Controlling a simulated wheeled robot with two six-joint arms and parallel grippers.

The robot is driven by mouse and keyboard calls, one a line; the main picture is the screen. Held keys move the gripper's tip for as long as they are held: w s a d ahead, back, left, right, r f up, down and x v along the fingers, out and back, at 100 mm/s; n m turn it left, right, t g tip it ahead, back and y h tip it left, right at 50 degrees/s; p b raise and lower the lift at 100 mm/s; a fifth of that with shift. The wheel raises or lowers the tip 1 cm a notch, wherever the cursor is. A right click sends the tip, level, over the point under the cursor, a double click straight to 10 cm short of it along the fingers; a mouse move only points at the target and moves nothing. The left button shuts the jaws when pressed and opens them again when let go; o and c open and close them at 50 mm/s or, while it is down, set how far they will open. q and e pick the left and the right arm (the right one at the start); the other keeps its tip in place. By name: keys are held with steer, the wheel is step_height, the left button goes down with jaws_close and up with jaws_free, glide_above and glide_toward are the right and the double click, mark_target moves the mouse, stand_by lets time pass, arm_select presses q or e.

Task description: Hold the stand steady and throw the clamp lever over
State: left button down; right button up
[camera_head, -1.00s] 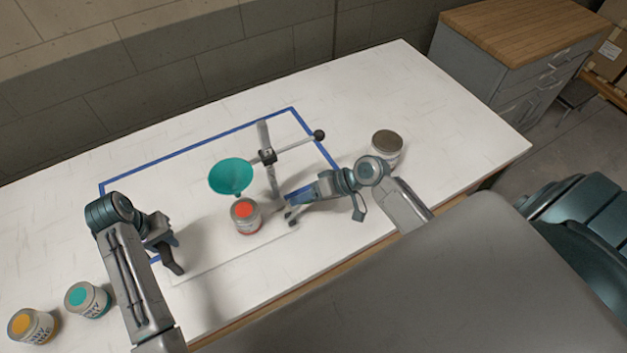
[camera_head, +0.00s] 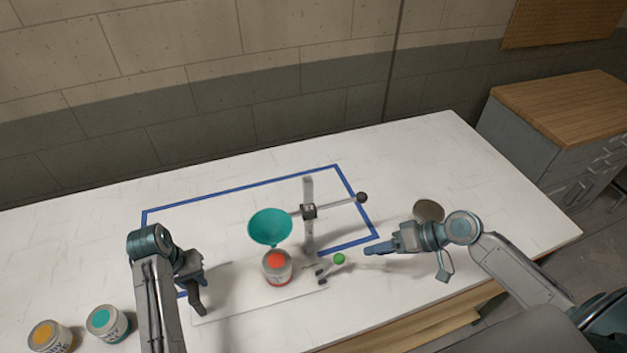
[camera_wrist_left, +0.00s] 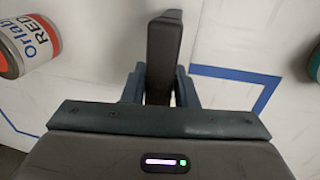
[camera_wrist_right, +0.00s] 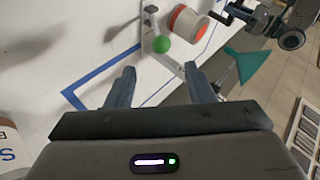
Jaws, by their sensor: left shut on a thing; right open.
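The stand has an upright grey post (camera_head: 308,240) on a thin white base plate (camera_head: 235,308), and it appears upright. A black-knobbed rod (camera_head: 361,197) crosses the post. A teal funnel (camera_head: 270,226) hangs at the post's left above a can with a red top (camera_head: 277,267). A short lever with a green ball (camera_head: 339,259) sits low by the base; the ball shows in the right wrist view (camera_wrist_right: 162,46). My left gripper (camera_head: 192,280) is shut on a dark upright bar (camera_wrist_left: 163,55) at the plate's left. My right gripper (camera_head: 375,249) is open and empty, right of the green ball.
Blue tape (camera_head: 245,187) outlines an area around the stand. A can with a grey lid (camera_head: 429,210) stands behind my right wrist. Yellow-topped (camera_head: 48,337) and teal-topped cans (camera_head: 107,322) stand at the front left. The table behind the tape is clear.

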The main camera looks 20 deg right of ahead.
arm_select(q)
steer(key=c, duration=1.1)
jaws_free()
